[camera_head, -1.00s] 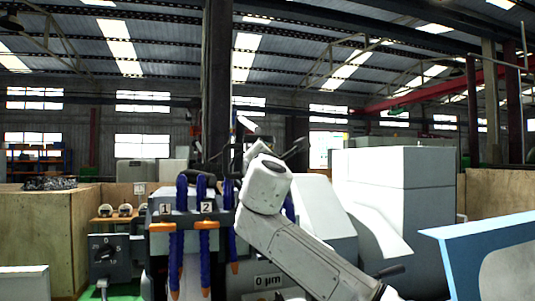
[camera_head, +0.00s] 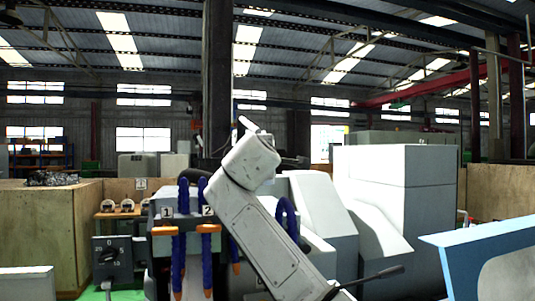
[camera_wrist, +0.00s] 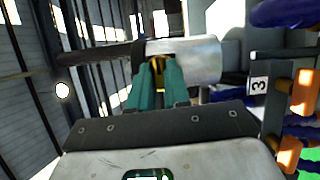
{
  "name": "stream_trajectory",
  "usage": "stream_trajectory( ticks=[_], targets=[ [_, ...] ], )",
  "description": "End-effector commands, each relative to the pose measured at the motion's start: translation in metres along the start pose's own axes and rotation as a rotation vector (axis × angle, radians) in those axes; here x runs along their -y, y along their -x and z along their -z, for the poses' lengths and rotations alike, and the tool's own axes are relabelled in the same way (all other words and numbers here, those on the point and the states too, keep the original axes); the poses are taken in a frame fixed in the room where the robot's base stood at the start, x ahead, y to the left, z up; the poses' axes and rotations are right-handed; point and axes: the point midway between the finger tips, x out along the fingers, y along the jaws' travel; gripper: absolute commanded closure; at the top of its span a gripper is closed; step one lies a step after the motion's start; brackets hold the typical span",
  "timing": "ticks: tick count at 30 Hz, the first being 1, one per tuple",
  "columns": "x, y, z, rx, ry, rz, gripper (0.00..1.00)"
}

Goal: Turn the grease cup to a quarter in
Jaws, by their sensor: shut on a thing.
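In the wrist view my gripper (camera_wrist: 158,80) has its two teal fingers closed on a small brass-yellow piece (camera_wrist: 158,62), which looks like the grease cup. The fingers hide most of it, and its turn position cannot be read. A pale grey cylinder (camera_wrist: 190,60) lies crosswise just beyond the fingertips, with a dark bar (camera_wrist: 95,53) running left from it. In the head view my arm stands in front of the grinder, and the fingers and grease cup cannot be made out.
Blue hoses with orange nozzles (camera_head: 208,229) hang by labels 1 and 2. A label 3 (camera_wrist: 259,86) is right of my gripper. A dial box (camera_head: 108,258) stands left, pale machine covers (camera_head: 395,190) right, and a blue-edged panel (camera_head: 440,243) at the front right.

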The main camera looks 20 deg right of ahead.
Motion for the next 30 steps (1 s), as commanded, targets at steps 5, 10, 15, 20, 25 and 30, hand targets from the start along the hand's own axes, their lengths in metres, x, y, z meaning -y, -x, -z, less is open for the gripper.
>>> stream_trajectory(
  ticks=[5,10,15,20,25,30],
  targets=[
    [0.0023,-0.0011,-0.0017,0.005,-0.034,0.02,1.0],
    [0.0028,-0.0012,-0.0017,0.005,-0.044,0.025,1.0],
    [0.0031,-0.0012,-0.0018,0.005,-0.044,0.025,1.0],
    [0.0032,-0.0013,-0.0018,0.005,-0.043,0.025,0.8],
    [0.0021,-0.0009,-0.0014,0.004,-0.043,0.023,0.64],
    [0.0012,-0.0006,-0.0008,0.002,-0.043,0.021,0.57]
  ],
)
